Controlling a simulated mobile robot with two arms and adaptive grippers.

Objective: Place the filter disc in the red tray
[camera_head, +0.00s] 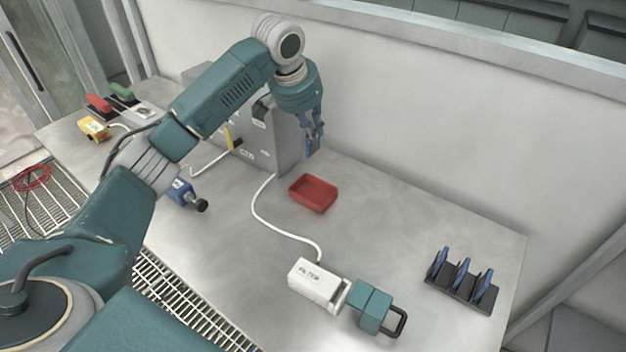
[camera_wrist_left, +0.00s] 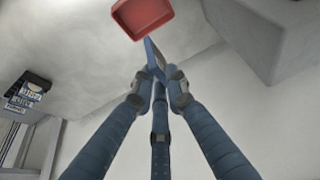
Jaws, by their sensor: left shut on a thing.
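My left gripper (camera_head: 315,137) points down and is shut on a thin blue piece, seemingly the filter disc (camera_head: 309,147). In the left wrist view the fingertips of my left gripper (camera_wrist_left: 158,82) close on the disc (camera_wrist_left: 153,54), which shows edge-on. The disc is in the air, above and behind the red tray in the head view. The red tray (camera_head: 299,203) is open, looks empty and sits on the steel bench. The tray also shows at the top of the left wrist view (camera_wrist_left: 142,17), just beyond the disc. My right gripper is not in view.
A grey box (camera_head: 285,146) stands left of the tray, close to my left gripper. A white filter unit (camera_head: 309,287) with a white hose and a teal block (camera_head: 372,307) lie in front. A black rack (camera_head: 459,287) with blue discs stands at right. The bench right of the tray is clear.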

